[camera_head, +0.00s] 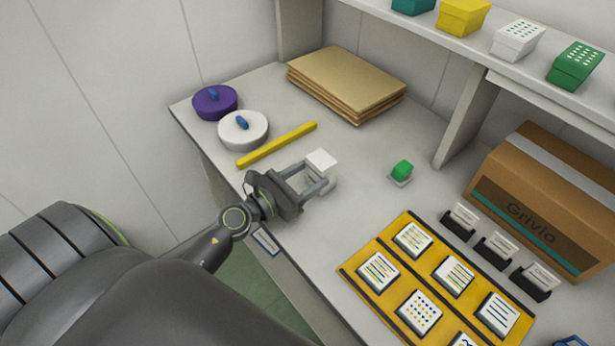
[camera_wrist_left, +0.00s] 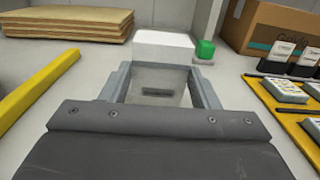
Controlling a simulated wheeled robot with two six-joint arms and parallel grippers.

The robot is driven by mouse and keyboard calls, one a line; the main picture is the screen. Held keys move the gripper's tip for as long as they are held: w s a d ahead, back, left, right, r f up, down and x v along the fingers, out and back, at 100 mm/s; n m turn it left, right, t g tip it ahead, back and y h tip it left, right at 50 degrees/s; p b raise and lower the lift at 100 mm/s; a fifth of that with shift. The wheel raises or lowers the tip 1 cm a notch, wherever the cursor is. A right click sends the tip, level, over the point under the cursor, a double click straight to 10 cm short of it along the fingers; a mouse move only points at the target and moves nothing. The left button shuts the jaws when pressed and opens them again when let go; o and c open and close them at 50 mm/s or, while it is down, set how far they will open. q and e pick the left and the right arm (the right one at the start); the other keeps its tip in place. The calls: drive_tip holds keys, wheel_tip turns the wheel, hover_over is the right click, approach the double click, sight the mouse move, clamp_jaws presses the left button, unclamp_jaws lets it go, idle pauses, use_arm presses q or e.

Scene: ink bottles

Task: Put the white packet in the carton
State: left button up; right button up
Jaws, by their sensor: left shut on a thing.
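My left gripper (camera_head: 312,186) is shut on a pale block with a square white top (camera_head: 320,161), at the desk's left part. In the left wrist view the white top (camera_wrist_left: 163,46) stands beyond the fingers, with a greyish lower part between them; I cannot tell whether its base touches the desk. A white packet-like box (camera_head: 517,41) with a dotted face sits on the shelf, between a yellow and a green one. The brown carton (camera_head: 530,217) marked "Grivlo" stands at the right, a pale strip along its top; it looks closed. My right gripper is not in view.
A small green-topped bottle (camera_head: 401,172) stands between the gripper and the carton. Black holders with white cards (camera_head: 498,251) and a yellow mat (camera_head: 345,270) with several pads lie before the carton. A yellow bar (camera_head: 277,145), round tins and brown folders (camera_head: 346,82) lie behind.

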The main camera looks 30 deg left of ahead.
use_arm(q)
drive_tip(key=shift+f, duration=0.15)
drive_tip(key=o, duration=1)
